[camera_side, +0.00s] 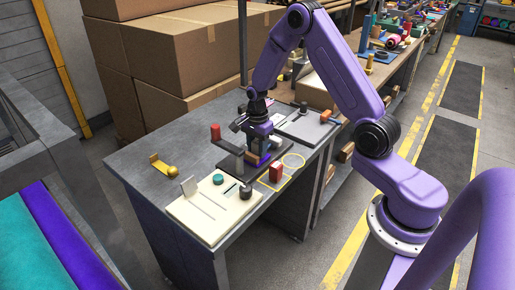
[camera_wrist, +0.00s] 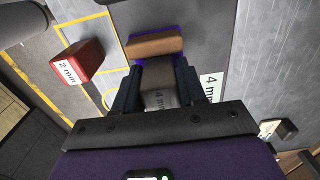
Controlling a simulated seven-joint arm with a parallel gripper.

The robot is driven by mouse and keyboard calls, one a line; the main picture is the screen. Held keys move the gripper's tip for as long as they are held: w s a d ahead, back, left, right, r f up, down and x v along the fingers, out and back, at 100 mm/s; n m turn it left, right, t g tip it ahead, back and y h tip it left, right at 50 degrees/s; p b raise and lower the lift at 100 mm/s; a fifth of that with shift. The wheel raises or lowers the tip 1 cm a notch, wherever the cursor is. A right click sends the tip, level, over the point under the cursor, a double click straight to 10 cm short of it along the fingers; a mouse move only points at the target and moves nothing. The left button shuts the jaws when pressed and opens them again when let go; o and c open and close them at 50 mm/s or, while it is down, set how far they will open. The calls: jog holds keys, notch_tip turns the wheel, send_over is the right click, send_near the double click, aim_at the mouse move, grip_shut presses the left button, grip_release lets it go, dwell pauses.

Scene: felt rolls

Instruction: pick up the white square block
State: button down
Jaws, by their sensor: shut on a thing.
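My gripper (camera_side: 258,143) is over the dark mat in the middle of the bench, pointing down. In the wrist view my gripper (camera_wrist: 157,85) has its two dark fingers on either side of a grey block (camera_wrist: 160,90) marked "4 mm" and is shut on it. A tan block (camera_wrist: 155,45) with a purple edge lies just beyond the fingertips.
A yellow piece (camera_side: 163,166) lies on clear bench at left.

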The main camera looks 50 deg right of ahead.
aim_at(257, 141)
jog(key=shift+r, duration=0.1)
jog(key=shift+r, duration=0.55)
notch_tip(257, 141, up, 2)
jog(key=shift+r, duration=0.1)
jog(key=s+a+r, duration=0.2)
jog(key=s+r, duration=0.7)
jog(key=s, duration=0.4)
jog(key=shift+s+a+r, duration=0.25)
jog(key=shift+s+a, duration=0.1)
jog(key=shift+s, duration=0.05)
